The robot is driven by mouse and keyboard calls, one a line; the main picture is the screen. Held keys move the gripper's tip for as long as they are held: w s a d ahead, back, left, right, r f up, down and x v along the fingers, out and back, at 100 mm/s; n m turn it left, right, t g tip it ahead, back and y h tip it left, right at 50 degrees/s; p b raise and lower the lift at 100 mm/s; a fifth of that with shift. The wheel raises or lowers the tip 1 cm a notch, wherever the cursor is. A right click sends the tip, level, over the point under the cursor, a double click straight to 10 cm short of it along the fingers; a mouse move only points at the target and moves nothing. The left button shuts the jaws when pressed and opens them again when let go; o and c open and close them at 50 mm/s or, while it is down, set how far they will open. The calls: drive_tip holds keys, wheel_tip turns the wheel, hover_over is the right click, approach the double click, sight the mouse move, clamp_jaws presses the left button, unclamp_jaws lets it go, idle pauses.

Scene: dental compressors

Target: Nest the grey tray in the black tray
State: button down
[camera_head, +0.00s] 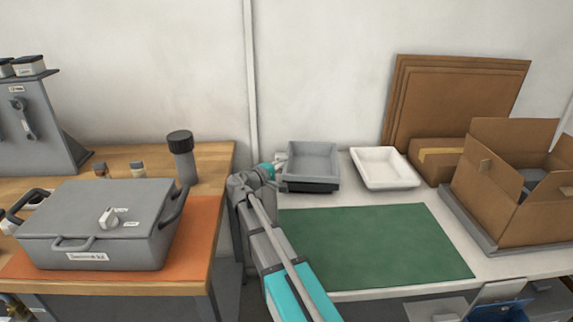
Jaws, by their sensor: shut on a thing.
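The grey tray (313,163) is at the back left of the white table, level or nearly so. The black tray (312,187) is directly below it, and only its dark front wall shows under the grey tray. The grey tray appears to sit in or just over the black tray; I cannot tell whether it rests fully down. My gripper (281,164) is at the left edge of the grey tray and is shut on it. The fingertips are small and partly hidden by my wrist.
A white tray (384,168) stands just to the right. A green mat (375,245) lies clear in front. An open cardboard box (510,195) and flat cardboard (455,100) are further right. A wooden bench with a grey case (95,225) and dark cylinder (182,158) is left.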

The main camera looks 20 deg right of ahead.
drive_tip(key=shift+s+d+f, duration=0.1)
drive_tip(key=shift+s+f, duration=0.1)
drive_tip(key=shift+c, duration=2)
unclamp_jaws()
